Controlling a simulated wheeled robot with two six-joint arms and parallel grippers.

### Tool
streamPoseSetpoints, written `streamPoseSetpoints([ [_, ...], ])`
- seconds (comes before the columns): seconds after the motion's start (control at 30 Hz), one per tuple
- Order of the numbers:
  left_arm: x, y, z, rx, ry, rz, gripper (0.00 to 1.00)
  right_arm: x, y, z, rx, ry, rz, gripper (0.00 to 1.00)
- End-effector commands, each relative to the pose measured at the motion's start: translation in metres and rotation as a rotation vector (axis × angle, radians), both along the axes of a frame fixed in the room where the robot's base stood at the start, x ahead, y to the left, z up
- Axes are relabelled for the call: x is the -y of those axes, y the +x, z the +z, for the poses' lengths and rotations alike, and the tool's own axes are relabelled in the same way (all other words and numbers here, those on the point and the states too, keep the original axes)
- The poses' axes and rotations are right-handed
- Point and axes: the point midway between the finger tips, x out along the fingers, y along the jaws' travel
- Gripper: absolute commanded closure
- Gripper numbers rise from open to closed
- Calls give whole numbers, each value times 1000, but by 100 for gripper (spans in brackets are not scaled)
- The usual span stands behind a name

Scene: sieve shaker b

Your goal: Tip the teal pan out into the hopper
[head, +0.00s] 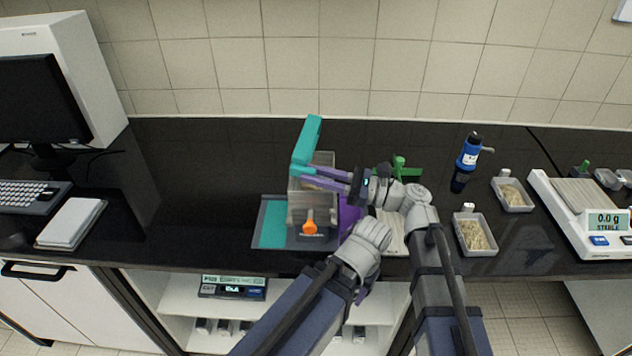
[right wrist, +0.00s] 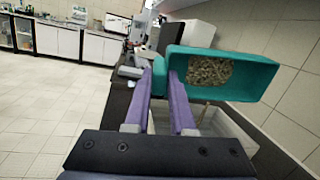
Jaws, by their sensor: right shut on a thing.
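The teal pan (head: 306,146) is held tilted up on its side over the hopper. In the right wrist view the pan (right wrist: 262,78) turns its open side to the camera, and pale grains (right wrist: 210,71) show inside it. The hopper (head: 298,205), a clear greyish box with an orange knob (head: 309,228), stands below, partly hidden by my right gripper. My left arm crosses the front; its fingers cannot be made out clearly.
A green object (head: 399,166) stands behind my right wrist. To the right are a blue bottle (head: 467,155), two trays of grains (head: 476,252) (head: 527,208) and a scale (head: 545,195).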

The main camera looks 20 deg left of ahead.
Motion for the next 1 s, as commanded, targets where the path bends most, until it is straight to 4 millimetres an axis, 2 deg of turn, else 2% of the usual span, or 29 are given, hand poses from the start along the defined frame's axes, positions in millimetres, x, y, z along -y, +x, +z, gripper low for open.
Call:
streamPoseSetpoints([
  [0.03, 0, 0, -8, 0, 0, 0, 50, 0, 0, -5, -1, 15, 0, 100],
  [0.33, 0, 0, -24, 0, 0, 0, 50, 0, 0, -5, -8, 91, -4, 100],
  [1.0, 0, 0, -27, 0, 0, 0, 50, 0, 1, -3, -10, 113, -5, 100],
])
